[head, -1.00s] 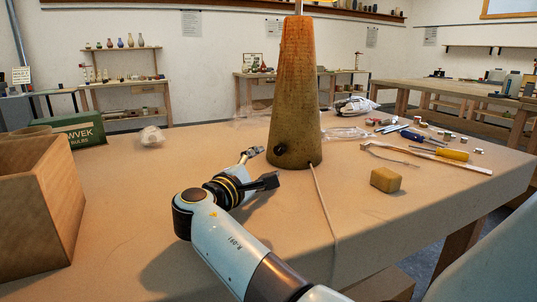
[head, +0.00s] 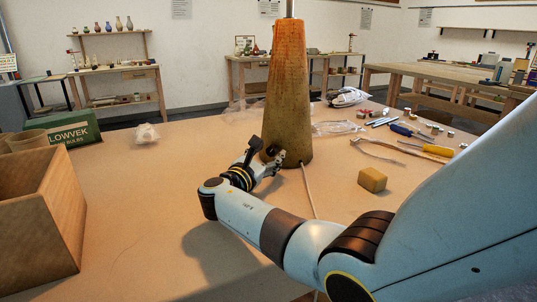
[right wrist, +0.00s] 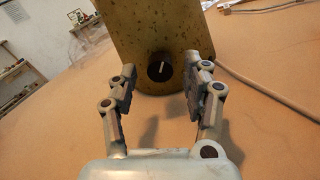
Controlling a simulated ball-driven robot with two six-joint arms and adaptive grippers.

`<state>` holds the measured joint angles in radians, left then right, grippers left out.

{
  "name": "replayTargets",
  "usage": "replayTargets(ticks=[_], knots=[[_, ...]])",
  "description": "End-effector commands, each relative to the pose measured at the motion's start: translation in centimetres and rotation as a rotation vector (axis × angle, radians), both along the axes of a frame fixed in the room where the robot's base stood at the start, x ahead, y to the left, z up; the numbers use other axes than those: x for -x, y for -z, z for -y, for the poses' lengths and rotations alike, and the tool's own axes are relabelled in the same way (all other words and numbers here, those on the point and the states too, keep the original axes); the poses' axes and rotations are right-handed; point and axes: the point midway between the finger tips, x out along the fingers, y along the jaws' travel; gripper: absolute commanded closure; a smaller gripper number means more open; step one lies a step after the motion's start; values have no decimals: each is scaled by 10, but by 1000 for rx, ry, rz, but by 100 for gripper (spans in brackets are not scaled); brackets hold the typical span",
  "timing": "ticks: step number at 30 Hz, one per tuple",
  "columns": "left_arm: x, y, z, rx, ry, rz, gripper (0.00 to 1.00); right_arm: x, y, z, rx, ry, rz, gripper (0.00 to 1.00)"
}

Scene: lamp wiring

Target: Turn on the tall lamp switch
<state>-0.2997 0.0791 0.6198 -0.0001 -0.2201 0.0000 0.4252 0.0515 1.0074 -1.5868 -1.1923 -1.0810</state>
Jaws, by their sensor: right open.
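The tall lamp (head: 290,90) stands upright on the table, a tapered body that goes from orange at the top to olive brown at the bottom. Its switch is a round black knob (right wrist: 160,67) with a pale line, low on the body in the right wrist view. My right gripper (right wrist: 160,82) is open, with one finger on each side of the knob and the knob apart from both. In the head view my right gripper (head: 265,158) is close in front of the lamp's base and largely hides the knob. My left gripper is out of view.
A cord (head: 308,190) runs from the lamp toward the front. A yellow block (head: 372,180) and several tools, among them a yellow-handled screwdriver (head: 437,150), lie to the right. A wooden box (head: 40,225) and a green bulb carton (head: 70,130) stand at left.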

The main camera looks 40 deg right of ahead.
Motion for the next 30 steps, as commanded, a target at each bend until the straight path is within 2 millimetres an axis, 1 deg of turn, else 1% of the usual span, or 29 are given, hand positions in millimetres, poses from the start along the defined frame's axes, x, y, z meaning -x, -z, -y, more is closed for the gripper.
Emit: replayTargets(ticks=[3,11,22,26,30], knots=[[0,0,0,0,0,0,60,-2,0,6,1,0,0,51],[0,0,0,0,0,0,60,-2,0,7,0,0,1,51],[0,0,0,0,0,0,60,-2,0,7,0,0,1,99],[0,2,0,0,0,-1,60,-2,0,7,-5,0,12,100],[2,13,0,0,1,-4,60,-2,3,7,-38,0,106,100]])
